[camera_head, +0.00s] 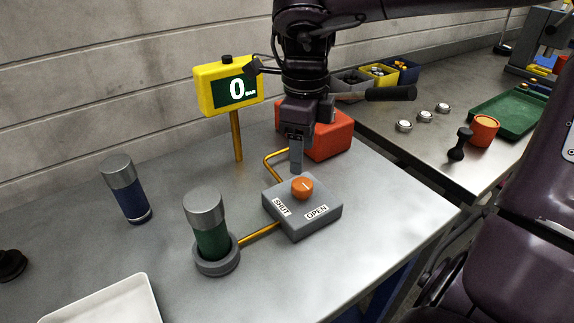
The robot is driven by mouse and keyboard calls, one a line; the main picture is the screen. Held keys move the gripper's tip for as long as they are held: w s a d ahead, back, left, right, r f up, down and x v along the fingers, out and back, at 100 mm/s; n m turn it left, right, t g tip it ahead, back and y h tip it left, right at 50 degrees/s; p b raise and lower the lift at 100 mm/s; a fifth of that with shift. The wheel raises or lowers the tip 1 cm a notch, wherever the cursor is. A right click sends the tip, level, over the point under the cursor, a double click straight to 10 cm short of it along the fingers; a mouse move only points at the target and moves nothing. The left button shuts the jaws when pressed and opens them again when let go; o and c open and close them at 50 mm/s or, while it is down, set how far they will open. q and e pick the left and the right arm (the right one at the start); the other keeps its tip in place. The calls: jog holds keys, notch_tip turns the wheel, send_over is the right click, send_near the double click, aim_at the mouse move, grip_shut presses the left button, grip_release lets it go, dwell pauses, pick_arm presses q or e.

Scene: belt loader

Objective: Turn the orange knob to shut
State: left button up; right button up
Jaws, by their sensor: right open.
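The orange knob (302,187) sits on top of a grey valve box (298,220). The box's front edge carries a SHUT label (282,207) on the left and an OPEN label (316,213) on the right. The knob has a small light mark, too small to read its direction surely. My right gripper (297,165) points down just above and behind the knob, apart from it as far as I can tell. It is open, with its fingers seen nearly edge-on. My left gripper is not in view.
A yellow gauge (213,88) reading 0 stands behind left. A green cylinder (211,240) sits in a grey ring holder, piped to the box. A blue cylinder (123,189) and white tray (110,303) are left. A red block (332,138) stands behind the gripper.

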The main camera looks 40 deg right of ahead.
aim_at(302, 183)
jog(key=f, duration=0.4)
jog(key=shift+s+f, duration=0.1)
jog(key=shift+s, duration=0.25)
jog(key=shift+w+f+b, duration=0.15)
jog(key=shift+f+b, duration=0.2)
jog(key=shift+f, duration=1.1)
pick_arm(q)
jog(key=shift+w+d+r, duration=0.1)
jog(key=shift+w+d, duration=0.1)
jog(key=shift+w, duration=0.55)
pick_arm(e)
jog(key=shift+c, duration=0.3)
jog(key=c, duration=0.9)
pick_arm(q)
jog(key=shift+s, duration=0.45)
pick_arm(e)
jog(key=shift+c, duration=0.2)
